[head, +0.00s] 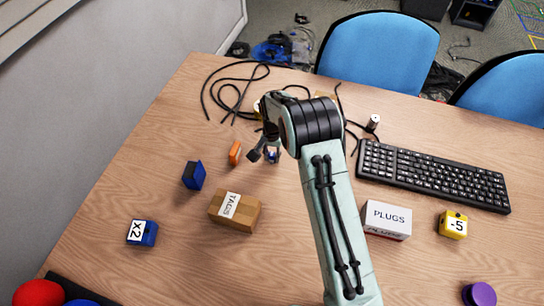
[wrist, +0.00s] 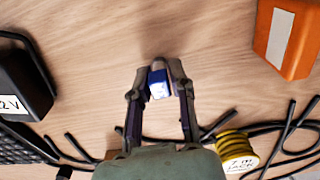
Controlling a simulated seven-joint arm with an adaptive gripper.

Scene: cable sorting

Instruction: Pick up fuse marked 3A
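A small blue piece with a white face (wrist: 159,88), perhaps the fuse, is between my fingertips (wrist: 160,82) in the wrist view. The fingers look closed against both its sides. Any marking on it is too small to read, so I cannot confirm 3A. In the head view my gripper (head: 265,155) is low over the table left of centre, and the blue piece (head: 273,156) shows at its tip. My arm hides part of the table behind it. I cannot tell whether the piece touches the table.
An orange block (wrist: 287,38) with a white label lies close by. A black adapter (wrist: 22,82) and a yellow spool (wrist: 236,148) with black cables are on the other sides. A TAGS box (head: 236,212), blue block (head: 194,175), PLUGS box (head: 386,220) and keyboard (head: 432,174) stand around.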

